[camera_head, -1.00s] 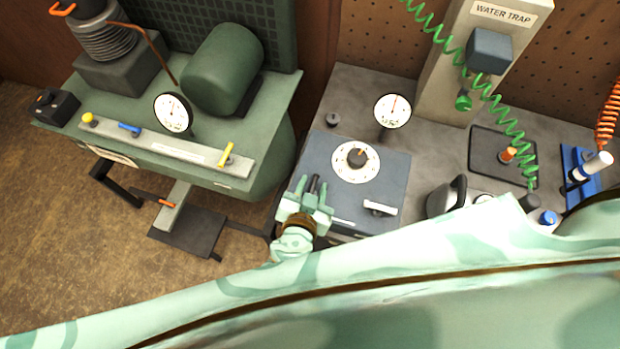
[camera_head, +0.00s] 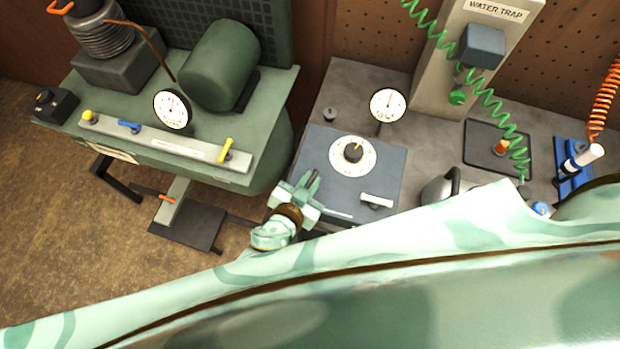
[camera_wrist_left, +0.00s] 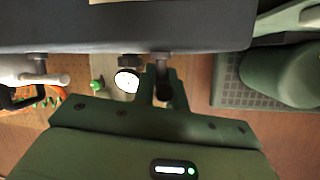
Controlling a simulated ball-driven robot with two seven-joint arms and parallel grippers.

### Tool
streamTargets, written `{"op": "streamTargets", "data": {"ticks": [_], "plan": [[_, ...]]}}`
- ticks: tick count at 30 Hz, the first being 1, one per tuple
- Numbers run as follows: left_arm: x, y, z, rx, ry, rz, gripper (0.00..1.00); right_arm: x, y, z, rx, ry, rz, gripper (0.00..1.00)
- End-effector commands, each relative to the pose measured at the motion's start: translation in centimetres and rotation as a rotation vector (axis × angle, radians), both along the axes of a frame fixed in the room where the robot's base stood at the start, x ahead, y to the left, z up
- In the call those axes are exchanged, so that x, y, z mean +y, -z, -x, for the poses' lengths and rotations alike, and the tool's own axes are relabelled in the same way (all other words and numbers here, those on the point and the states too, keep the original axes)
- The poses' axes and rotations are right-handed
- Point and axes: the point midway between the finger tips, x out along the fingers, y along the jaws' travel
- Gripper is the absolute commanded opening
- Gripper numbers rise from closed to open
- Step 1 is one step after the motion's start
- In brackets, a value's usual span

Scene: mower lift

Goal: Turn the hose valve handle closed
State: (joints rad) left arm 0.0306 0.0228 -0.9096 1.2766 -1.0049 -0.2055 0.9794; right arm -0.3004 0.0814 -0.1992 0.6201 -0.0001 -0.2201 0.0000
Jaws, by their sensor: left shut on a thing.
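A black handle (camera_head: 313,181) sticks up at the front left of the blue-grey control box (camera_head: 390,165). My left gripper (camera_head: 303,186) is shut on it, and the fingers hide part of it. In the left wrist view the dark handle (camera_wrist_left: 163,93) shows between the green fingers (camera_wrist_left: 162,90), by the box edge. I take it for the valve handle; no label on it is readable. A pale T-shaped handle (camera_head: 377,201) sits at the box's front right, apart from the gripper. My right gripper is not in view.
The box carries a round white dial (camera_head: 352,155); a gauge (camera_head: 388,105) stands behind it. A green compressor bench (camera_head: 220,170) with yellow and blue levers stands left. A black kettle-like object (camera_head: 440,187) and green coiled hose (camera_head: 487,100) are right.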

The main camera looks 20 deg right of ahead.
Motion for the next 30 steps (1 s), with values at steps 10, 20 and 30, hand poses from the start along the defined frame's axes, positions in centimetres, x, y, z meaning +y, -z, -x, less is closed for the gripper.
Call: {"op": "streamTargets", "data": {"ticks": [10, 20, 30], "plan": [[0.3, -0.3, -0.4, -0.007, 0.326, -0.01, 0.0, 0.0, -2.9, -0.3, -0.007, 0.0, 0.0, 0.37], [0.2, 0.1, -0.5, -0.007, 0.639, -0.008, 0.0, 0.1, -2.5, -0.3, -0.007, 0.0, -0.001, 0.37], [0.2, 0.6, -0.5, -0.006, 0.961, -0.007, 0.0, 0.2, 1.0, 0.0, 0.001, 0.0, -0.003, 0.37]]}}
